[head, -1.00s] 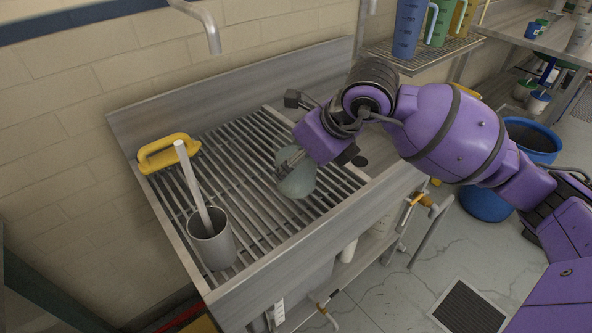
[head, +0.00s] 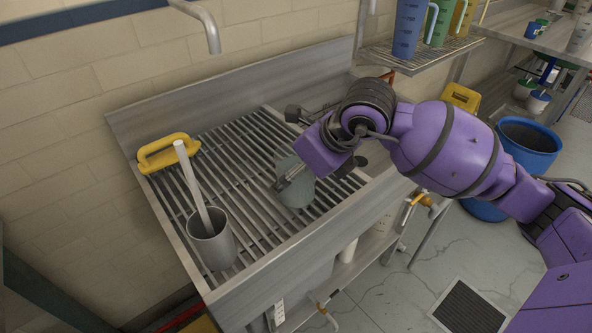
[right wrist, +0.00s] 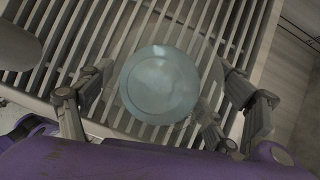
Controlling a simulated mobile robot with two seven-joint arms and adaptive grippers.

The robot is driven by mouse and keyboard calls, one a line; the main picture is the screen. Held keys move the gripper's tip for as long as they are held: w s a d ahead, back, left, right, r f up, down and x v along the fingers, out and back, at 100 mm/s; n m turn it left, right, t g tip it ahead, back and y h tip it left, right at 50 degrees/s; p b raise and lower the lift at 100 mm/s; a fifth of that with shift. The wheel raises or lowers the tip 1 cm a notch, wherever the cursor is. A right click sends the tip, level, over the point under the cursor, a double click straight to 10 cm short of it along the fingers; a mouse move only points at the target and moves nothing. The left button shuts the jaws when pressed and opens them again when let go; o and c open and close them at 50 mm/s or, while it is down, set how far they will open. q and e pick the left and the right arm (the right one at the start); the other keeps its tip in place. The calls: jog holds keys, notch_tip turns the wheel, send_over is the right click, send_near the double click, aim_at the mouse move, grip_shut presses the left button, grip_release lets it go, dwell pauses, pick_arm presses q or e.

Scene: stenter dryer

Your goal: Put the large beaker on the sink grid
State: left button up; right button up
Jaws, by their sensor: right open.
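The large beaker (head: 300,192), bluish grey and translucent, stands about upright on the sink grid (head: 245,150), right of its middle. The right wrist view looks at the beaker (right wrist: 160,88) end-on, as a round shape over the slats. My right gripper (head: 288,172) is at the beaker and partly covers it. In the right wrist view the fingers of my right gripper (right wrist: 165,85) are spread to either side of the beaker, with gaps visible. My left gripper is not in view.
A grey cup with a pale rod in it (head: 211,245) stands on the grid's near left. A yellow-handled tool (head: 165,152) lies at the left back edge. A faucet (head: 208,25) hangs above. Coloured jugs (head: 408,28) stand on the rack at upper right.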

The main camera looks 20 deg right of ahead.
jog(key=v, duration=1.2)
jog(key=shift+f, duration=0.1)
